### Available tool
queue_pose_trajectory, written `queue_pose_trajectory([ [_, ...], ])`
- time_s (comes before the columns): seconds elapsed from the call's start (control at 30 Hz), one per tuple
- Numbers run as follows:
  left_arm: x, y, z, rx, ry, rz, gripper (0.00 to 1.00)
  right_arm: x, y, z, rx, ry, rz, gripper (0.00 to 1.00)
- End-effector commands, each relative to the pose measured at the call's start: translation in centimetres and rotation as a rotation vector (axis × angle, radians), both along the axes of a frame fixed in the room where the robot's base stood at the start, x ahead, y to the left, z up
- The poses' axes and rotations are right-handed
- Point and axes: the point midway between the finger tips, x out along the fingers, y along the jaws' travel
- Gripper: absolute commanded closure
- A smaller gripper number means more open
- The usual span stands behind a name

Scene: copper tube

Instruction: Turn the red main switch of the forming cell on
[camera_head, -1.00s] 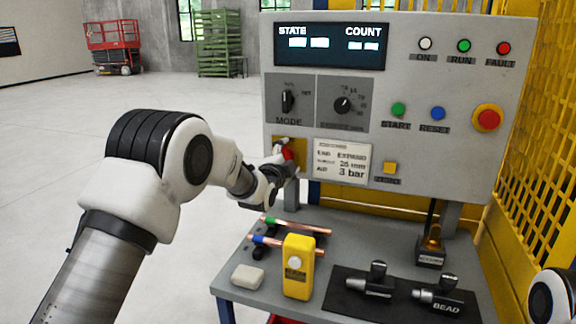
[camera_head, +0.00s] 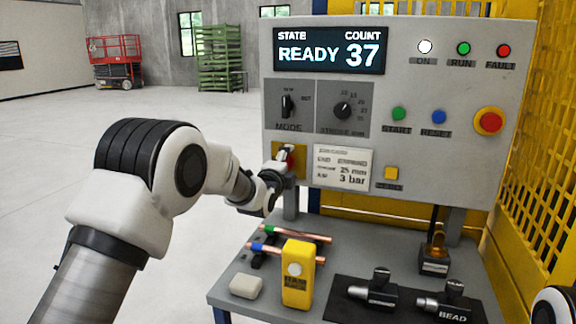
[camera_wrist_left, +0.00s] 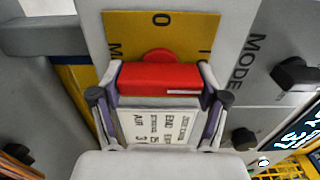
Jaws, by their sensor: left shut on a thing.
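The red main switch (camera_head: 291,161) sits on a yellow plate (camera_head: 301,172) low on the left of the grey panel. It is partly covered by my left gripper (camera_head: 283,160). In the left wrist view, the fingers of my left gripper (camera_wrist_left: 160,94) are on both ends of the red switch handle (camera_wrist_left: 150,78), shut on it. The plate (camera_wrist_left: 190,30) carries an O and an I mark; the white line on the handle is toward the I side. The display (camera_head: 330,49) reads READY and 37, and the ON lamp (camera_head: 425,46) is bright white. My right gripper is not in view.
A bench (camera_head: 225,285) below holds copper tubes (camera_head: 300,236), a yellow device (camera_head: 298,285), a white block (camera_head: 246,286) and black tooling on a dark mat (camera_head: 400,310). A red emergency button (camera_head: 488,121) and yellow mesh guard (camera_head: 550,150) are at right.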

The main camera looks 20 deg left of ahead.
Motion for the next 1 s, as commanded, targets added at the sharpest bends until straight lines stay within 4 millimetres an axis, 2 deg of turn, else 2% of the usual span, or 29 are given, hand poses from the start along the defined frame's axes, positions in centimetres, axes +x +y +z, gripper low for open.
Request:
queue_pose_trajectory([
  [0.13, 0.1, 0.1, 0.5, -0.001, -0.01, 0.002, 0.6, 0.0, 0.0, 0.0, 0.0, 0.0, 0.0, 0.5],
  [0.17, 0.1, 0.1, 0.5, -0.001, -0.01, 0.002, 0.15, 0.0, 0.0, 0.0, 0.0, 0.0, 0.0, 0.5],
  [0.2, 0.1, 0.1, 0.5, -0.001, -0.01, 0.002, 0.01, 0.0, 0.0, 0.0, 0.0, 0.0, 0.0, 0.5],
  [0.53, 0.0, 0.0, 0.2, -0.001, -0.004, 0.001, 0.0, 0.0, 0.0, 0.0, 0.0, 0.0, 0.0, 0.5],
  [0.67, -0.8, 0.1, 0.1, -0.001, -0.002, 0.0, 0.0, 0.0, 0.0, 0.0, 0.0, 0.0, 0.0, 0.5],
  [0.77, -2.5, 0.1, 0.2, -0.001, -0.001, 0.001, 0.0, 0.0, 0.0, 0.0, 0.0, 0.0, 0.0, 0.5],
  [1.0, -8.7, 0.4, 0.2, -0.002, -0.003, 0.001, 0.0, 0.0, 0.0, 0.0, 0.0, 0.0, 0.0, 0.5],
])
